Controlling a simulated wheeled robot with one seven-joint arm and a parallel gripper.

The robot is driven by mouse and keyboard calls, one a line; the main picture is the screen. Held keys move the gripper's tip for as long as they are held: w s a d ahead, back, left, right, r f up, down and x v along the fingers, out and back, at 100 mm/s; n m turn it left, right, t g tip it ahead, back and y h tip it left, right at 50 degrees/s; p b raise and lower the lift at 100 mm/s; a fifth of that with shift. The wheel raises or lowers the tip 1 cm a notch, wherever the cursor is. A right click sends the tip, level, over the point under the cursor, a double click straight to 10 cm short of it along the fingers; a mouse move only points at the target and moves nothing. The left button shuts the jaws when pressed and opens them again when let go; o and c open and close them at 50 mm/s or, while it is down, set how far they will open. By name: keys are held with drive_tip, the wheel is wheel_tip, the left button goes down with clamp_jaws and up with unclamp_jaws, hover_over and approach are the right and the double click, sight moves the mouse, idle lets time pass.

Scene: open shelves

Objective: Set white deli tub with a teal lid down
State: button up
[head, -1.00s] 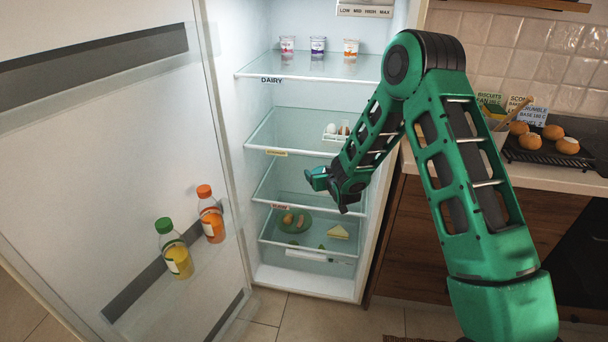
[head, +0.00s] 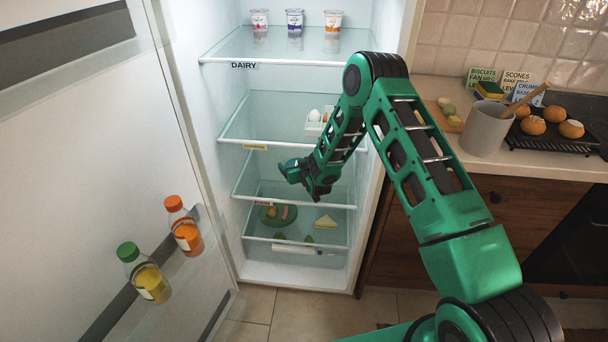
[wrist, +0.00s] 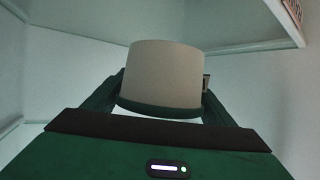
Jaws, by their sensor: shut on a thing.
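The white deli tub (wrist: 166,72) with a dark teal lid (wrist: 160,109) shows in the wrist view. Its lid side is toward the gripper's palm. My gripper (wrist: 160,88) is shut on it, with a finger on each side. In the head view my gripper (head: 290,172) reaches into the open fridge, in the picture between the second shelf and the shelf with a red label. The tub cannot be made out there. Whether it touches a shelf cannot be told.
The top shelf (head: 270,48) holds several yogurt cups. The second shelf (head: 262,120) holds an egg carton (head: 316,122) at right. The open door (head: 70,170) with bottles stands at left.

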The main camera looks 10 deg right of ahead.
drive_tip(key=d+f, duration=0.1)
drive_tip(key=w+d+f, duration=0.1)
drive_tip(key=d+f, duration=0.1)
drive_tip(key=d, duration=0.1)
drive_tip(key=shift+w, duration=0.35)
drive_tip(key=shift+f, duration=1.85)
drive_tip(key=shift+f, duration=0.1)
drive_tip(key=o, duration=1.3)
drive_tip(key=v, duration=1.2)
drive_tip(key=shift+d, duration=0.1)
drive_tip(key=shift+s, duration=0.1)
